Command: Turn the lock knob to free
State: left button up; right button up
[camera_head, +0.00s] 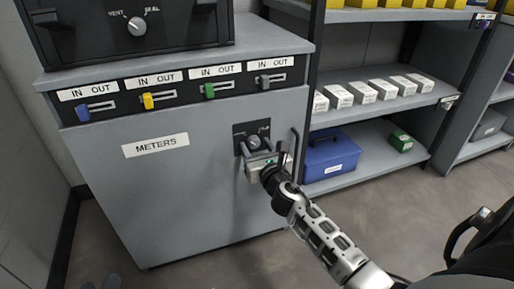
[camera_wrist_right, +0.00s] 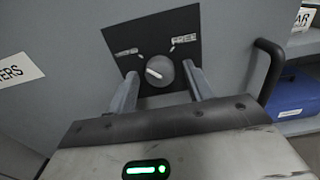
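The lock knob (camera_wrist_right: 160,71) is a round grey dial on a black plate (camera_wrist_right: 180,40) on the cabinet front. Its white mark points to the upper left, towards a blurred left label and away from FREE on the right. In the head view the knob (camera_head: 253,142) is partly hidden by my right gripper (camera_head: 259,151). That gripper is open, with one finger on each side of the knob, as the wrist view (camera_wrist_right: 160,68) shows. I see a gap at the left finger; contact at the right is unclear. Two tips of my left gripper (camera_head: 98,283) show apart at the bottom left edge.
A black vertical handle (camera_wrist_right: 268,70) stands right of the plate. The METERS cabinet (camera_head: 160,200) has several IN/OUT sliders above and a black unit (camera_head: 130,30) on top. Shelves at right hold a blue case (camera_head: 330,157) and white boxes (camera_head: 362,92).

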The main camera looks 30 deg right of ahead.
jog(key=c, duration=0.8)
jog(key=shift+m, duration=0.5)
jog(key=m, duration=0.3)
jog(key=shift+m, duration=0.4)
jog(key=m, duration=0.4)
jog(key=shift+m, duration=0.3)
jog(key=m, duration=0.5)
jog(key=shift+r+p, duration=0.1)
jog(key=shift+p, duration=0.2)
jog(key=m, duration=0.3)
jog(key=shift+p, duration=0.3)
pick_arm(q)
jog(key=shift+a+f+y, duration=0.15)
jog(key=shift+f+y, duration=0.15)
pick_arm(e)
jog(key=shift+m, duration=0.3)
pick_arm(q)
jog(key=shift+s+f+g, duration=0.1)
jog(key=shift+g, duration=0.2)
